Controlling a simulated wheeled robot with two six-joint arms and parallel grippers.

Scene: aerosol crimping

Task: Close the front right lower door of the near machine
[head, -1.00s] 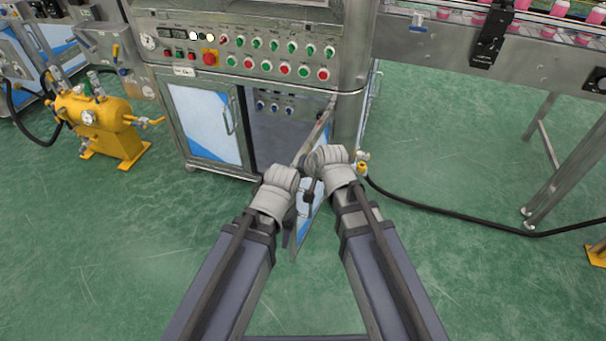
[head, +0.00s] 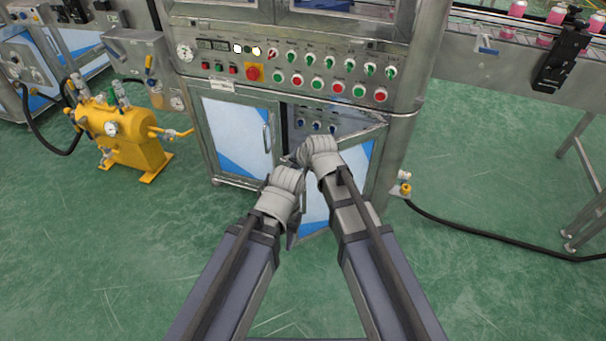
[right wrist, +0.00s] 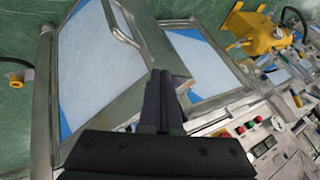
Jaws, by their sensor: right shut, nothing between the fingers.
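The near machine (head: 300,60) stands ahead with its control panel above two lower doors. Its front right lower door (head: 358,157), a steel frame around a white and blue panel, is partly open. A dark gap with blue knobs shows above it. The same door (right wrist: 95,80), with its bar handle, fills the left of the right wrist view. My right gripper (head: 301,160) is shut and empty at the door's free-edge side; its fingers (right wrist: 163,100) show near that edge, contact unclear. My left gripper (head: 278,190) is in front of the door, its fingers mostly hidden.
The left lower door (head: 240,135) is shut. A yellow pump unit (head: 120,135) stands on the floor at left. A black hose (head: 480,228) runs across the floor at right, below a conveyor (head: 500,60) carrying pink cans. The near green floor is clear.

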